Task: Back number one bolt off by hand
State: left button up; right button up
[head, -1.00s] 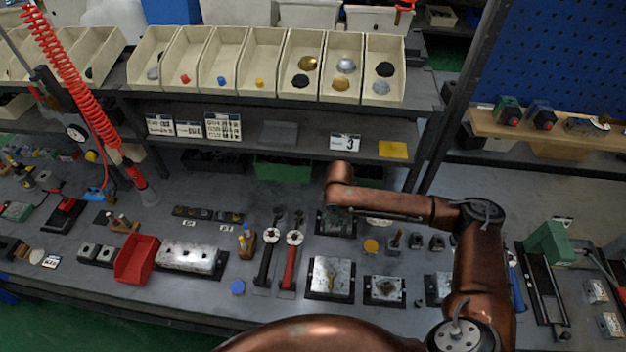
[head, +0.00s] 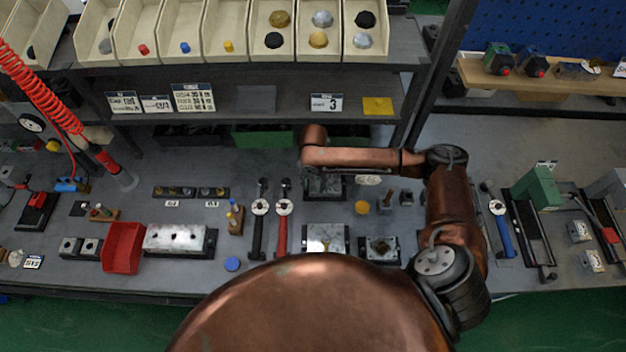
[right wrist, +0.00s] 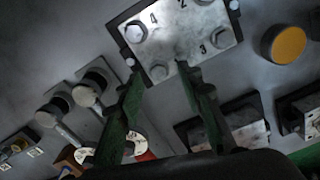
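The valve block (right wrist: 205,28) is a pale metal plate with hex bolts at its corners; the numbers 4, 2 and 3 are readable in the right wrist view. The lower bolt (right wrist: 158,73) shows no readable number; by elimination it is number one. My right gripper (right wrist: 158,80) has green fingers, apart, with the tips on either side of this bolt. I cannot tell whether they touch it. In the head view the block (head: 325,188) lies beneath the end of my right arm, which hides the gripper's fingers. My left gripper is not in view.
Two torque wrenches, one black (head: 258,225) and one red (head: 282,225), lie left of the block. Other blocks (head: 325,238) stand in front of it. A yellow disc (head: 362,207) lies to its right. A red bin (head: 122,248) is further left. A shelf with bins rises behind.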

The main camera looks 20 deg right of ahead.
jog(key=shift+f, duration=0.25)
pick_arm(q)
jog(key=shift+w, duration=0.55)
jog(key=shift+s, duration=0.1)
pick_arm(e)
jog(key=c, duration=0.4)
grip_shut()
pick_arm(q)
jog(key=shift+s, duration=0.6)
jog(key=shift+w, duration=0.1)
